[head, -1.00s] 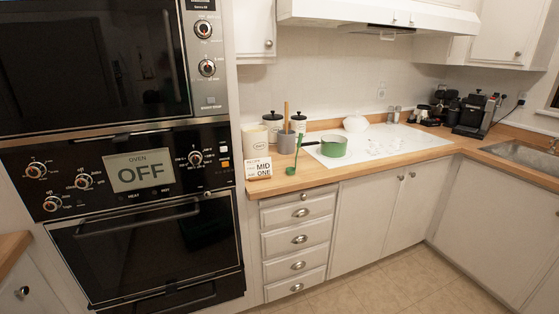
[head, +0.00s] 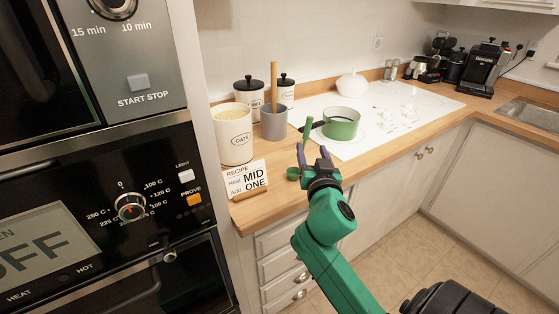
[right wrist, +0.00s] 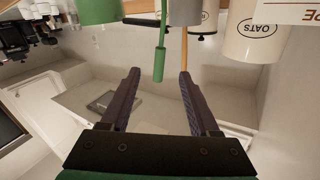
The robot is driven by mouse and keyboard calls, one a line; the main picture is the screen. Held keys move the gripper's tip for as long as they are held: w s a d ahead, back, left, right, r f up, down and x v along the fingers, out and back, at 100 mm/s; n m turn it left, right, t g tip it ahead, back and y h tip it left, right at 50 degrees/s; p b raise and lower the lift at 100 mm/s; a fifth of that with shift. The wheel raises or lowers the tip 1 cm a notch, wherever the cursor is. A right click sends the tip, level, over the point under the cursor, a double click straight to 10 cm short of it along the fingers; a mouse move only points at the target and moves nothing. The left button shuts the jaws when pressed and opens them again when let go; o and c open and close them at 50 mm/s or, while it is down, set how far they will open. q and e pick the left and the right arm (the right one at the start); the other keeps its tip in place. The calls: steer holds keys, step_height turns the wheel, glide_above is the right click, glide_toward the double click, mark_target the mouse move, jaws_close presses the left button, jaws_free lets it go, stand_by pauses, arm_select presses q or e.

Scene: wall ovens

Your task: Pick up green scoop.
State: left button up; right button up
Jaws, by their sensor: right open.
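The green scoop (head: 308,128) stands at the front edge of the counter, its thin handle upright and its small round bowl (head: 293,173) low beside the recipe card. My right gripper (head: 312,154) is open and empty in front of it, fingers pointing toward the counter. In the head view its fingers partly cover the scoop's lower handle. In the right wrist view the scoop's handle (right wrist: 161,58) shows between the two spread fingertips, with gaps on both sides. My left gripper is out of view.
A green pot (head: 341,123) stands behind right on the white cooktop (head: 400,110). A grey cup (head: 273,122) with a wooden utensil, an oats canister (head: 235,135) and the recipe card (head: 246,180) stand close left. The oven panel (head: 110,200) fills the left.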

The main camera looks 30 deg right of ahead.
mark_target(305, 128)
steer(key=w+d+p, duration=0.1)
steer(key=w, duration=0.1)
steer(key=w+d+r, duration=0.1)
steer(key=w+d, duration=0.1)
steer(key=shift+w+d+p, duration=0.1)
steer(key=shift+d+p, duration=0.1)
steer(key=shift+p, duration=0.2)
steer(key=x, duration=0.2)
steer(key=p+x, duration=0.1)
steer(key=x, duration=0.3)
steer(key=shift+w+a+f+p, duration=0.2)
steer(key=shift+w+f+p, duration=0.1)
steer(key=shift+p, duration=0.1)
steer(key=shift+w+d+f, duration=0.2)
steer(key=shift+w, duration=0.15)
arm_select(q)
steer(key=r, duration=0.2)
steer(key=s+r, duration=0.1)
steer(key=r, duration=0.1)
arm_select(e)
steer(key=shift+s+a, duration=0.1)
jaws_close()
